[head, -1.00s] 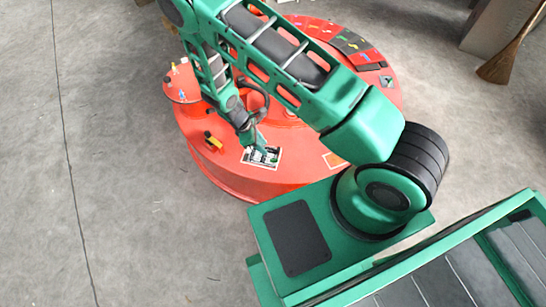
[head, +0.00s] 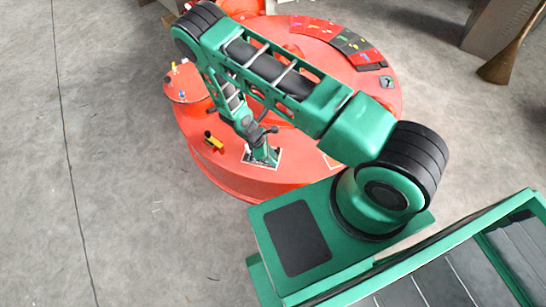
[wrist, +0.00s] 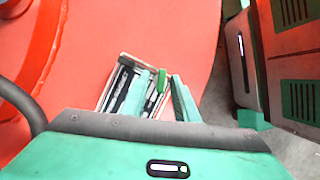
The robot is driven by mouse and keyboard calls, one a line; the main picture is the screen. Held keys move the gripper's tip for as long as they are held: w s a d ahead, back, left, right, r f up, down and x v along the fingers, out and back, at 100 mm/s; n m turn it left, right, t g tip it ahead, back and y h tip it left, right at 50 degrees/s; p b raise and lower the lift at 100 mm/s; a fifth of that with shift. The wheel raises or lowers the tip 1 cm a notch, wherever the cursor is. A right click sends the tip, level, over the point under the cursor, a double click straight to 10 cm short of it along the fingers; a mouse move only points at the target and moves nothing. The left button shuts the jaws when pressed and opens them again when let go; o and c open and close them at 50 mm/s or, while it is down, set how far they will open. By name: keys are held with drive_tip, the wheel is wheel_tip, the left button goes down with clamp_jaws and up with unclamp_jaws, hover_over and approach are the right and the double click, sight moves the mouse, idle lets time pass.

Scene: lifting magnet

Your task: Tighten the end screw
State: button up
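A small recessed panel with a pale frame (wrist: 124,56) lies in the red round body; it holds dark and silvery strips. A short green piece (wrist: 162,80) stands up in it, between my fingers in the wrist view. I cannot make out the end screw itself. My gripper (wrist: 163,84) is over the panel, with one green finger on each side of the green piece and a gap between them. In the head view my gripper (head: 264,158) points down at the panel and covers most of it.
The red lifting magnet (head: 228,178) fills the middle of the head view. A yellow-and-black handle (head: 213,140) stands left of my gripper. A red drum with small coloured parts (head: 186,84) is at the upper left. Bare grey floor lies left.

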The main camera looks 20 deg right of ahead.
clamp_jaws()
drive_tip(key=shift+d, duration=0.15)
drive_tip(key=shift+w, duration=0.1)
drive_tip(key=shift+m, duration=0.5)
drive_tip(key=shift+w+m+g+y, duration=0.1)
drive_tip(key=shift+m+g+y, duration=0.25)
drive_tip(key=shift+m, duration=0.25)
drive_tip(key=m+g+y, duration=0.1)
drive_tip(key=m, duration=0.3)
drive_tip(key=shift+w, duration=0.1)
drive_tip(key=m+y, duration=0.1)
drive_tip(key=m, duration=0.2)
drive_tip(key=m+g+y, duration=0.1)
drive_tip(key=m, duration=0.2)
drive_tip(key=shift+w+d, duration=0.15)
drive_tip(key=shift+d, duration=0.05)
drive_tip(key=shift+m, duration=0.4)
